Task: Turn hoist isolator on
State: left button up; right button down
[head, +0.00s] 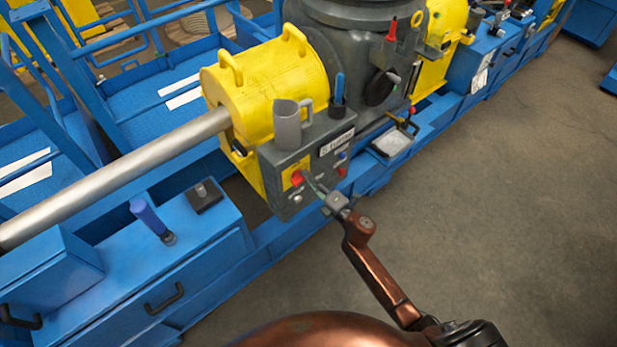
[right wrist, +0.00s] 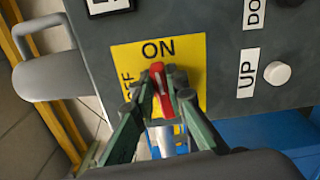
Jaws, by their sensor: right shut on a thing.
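The hoist isolator is a red rotary handle (right wrist: 160,88) on a yellow plate (right wrist: 196,52) marked ON and OFF, on the front of a grey control box. In the right wrist view the handle points up toward the word ON. My right gripper (right wrist: 158,98) is shut on the red handle, one green finger on each side. In the head view the yellow plate and red handle (head: 297,178) show small, with my right gripper (head: 316,186) against them. My left gripper is not in view.
A white UP button (right wrist: 277,73) sits right of the plate. A yellow guard (head: 270,80) and a steel shaft (head: 120,175) lie behind and left. The floor at right is clear.

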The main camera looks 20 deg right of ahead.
jog(key=shift+f+m, duration=0.1)
jog(key=shift+m, duration=0.5)
jog(key=shift+f, duration=0.1)
jog(key=c, duration=1.9)
grip_release()
jog(key=shift+c, duration=0.2)
jog(key=shift+s, duration=0.1)
jog(key=v, duration=1.2)
